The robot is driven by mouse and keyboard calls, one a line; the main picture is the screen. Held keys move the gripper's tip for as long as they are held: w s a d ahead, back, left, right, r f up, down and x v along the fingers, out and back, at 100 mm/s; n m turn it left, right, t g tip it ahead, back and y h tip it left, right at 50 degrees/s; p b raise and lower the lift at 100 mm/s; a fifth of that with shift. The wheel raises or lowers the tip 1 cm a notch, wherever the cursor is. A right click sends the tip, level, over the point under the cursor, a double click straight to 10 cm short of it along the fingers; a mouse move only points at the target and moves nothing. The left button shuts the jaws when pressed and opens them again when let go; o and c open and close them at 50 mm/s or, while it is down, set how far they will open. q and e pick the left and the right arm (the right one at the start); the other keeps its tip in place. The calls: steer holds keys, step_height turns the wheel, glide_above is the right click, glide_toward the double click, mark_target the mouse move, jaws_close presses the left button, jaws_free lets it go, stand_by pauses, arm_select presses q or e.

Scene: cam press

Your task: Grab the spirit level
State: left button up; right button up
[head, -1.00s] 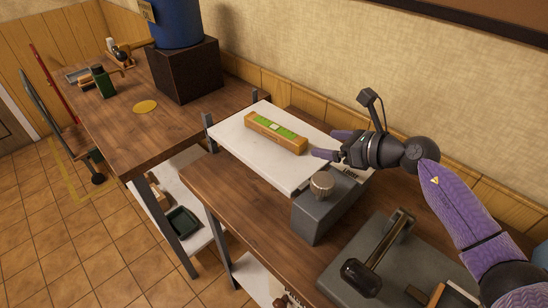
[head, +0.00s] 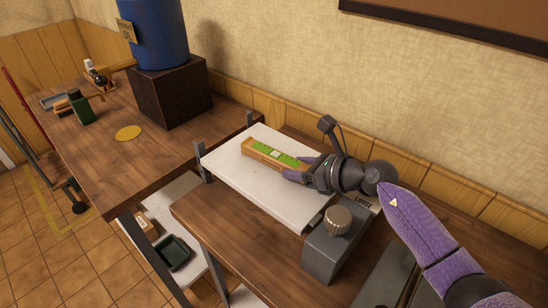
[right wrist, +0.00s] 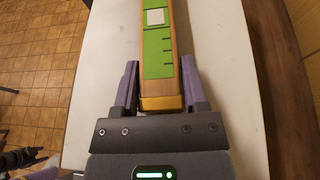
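The spirit level (head: 268,152) is a wooden bar with a green top face and a pale square on it. It lies flat on a white board (head: 244,184). My right gripper (head: 296,168) is at the level's near right end. In the right wrist view the gripper (right wrist: 161,88) is open, with one purple finger on each side of the level (right wrist: 158,60). Small gaps seem to show between fingers and wood.
A grey block with a ribbed knob (head: 338,220) stands at the board's front right, beside a label reading "LOOSE" (head: 362,203). A blue barrel (head: 158,35) on a dark box (head: 172,90) stands on the left table. The wall runs close behind the board.

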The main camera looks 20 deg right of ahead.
jaws_close()
